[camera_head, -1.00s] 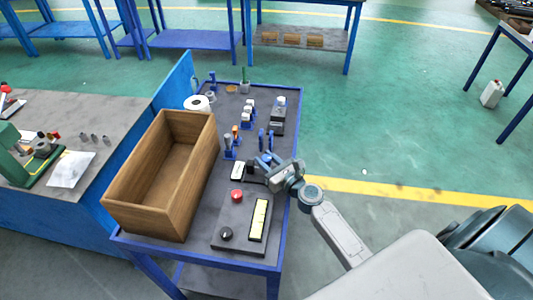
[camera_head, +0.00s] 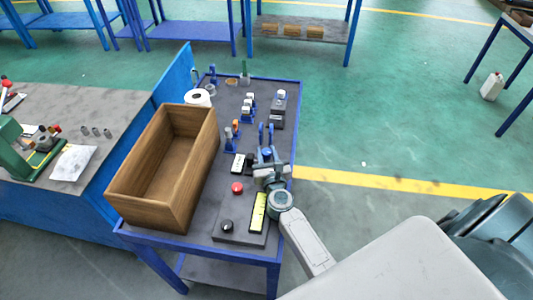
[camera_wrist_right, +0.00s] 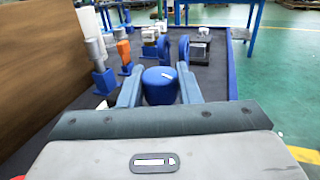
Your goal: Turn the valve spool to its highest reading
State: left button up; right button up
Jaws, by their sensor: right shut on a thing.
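The blue round knob, which looks like the valve spool (camera_wrist_right: 159,86), stands upright between my right gripper's fingers in the right wrist view, with a small white mark on its top. My right gripper (camera_head: 266,155) is shut on it at the right side of the table, in the head view. Its fingers (camera_wrist_right: 160,90) touch the knob from both sides. A small white plate with dark marks (camera_head: 239,163) lies just left of the knob; its reading is too small to tell. My left gripper is out of view.
A blue-framed table (camera_head: 226,206) carries a large open wooden box (camera_head: 150,212) on its left. A control box with a red button (camera_head: 237,187), black dial (camera_head: 227,226) and yellow strip (camera_head: 258,213) sits in front. Blue stands (camera_head: 231,139) and a white roll (camera_head: 198,97) stand farther back.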

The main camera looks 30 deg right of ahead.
jog(key=o, duration=0.9)
jog(key=shift+o, duration=0.2)
jog(key=shift+s+a+f, duration=0.1)
jog(key=shift+s+a, duration=0.05)
jog(key=shift+s, duration=0.35)
jog(key=b+v, duration=0.2)
jog(key=v, duration=0.6)
jog(key=shift+s+a, duration=0.1)
jog(key=shift+s, duration=0.25)
jog(key=shift+s+a, duration=0.15)
jog(key=shift+s, duration=0.3)
jog(key=shift+o, duration=0.2)
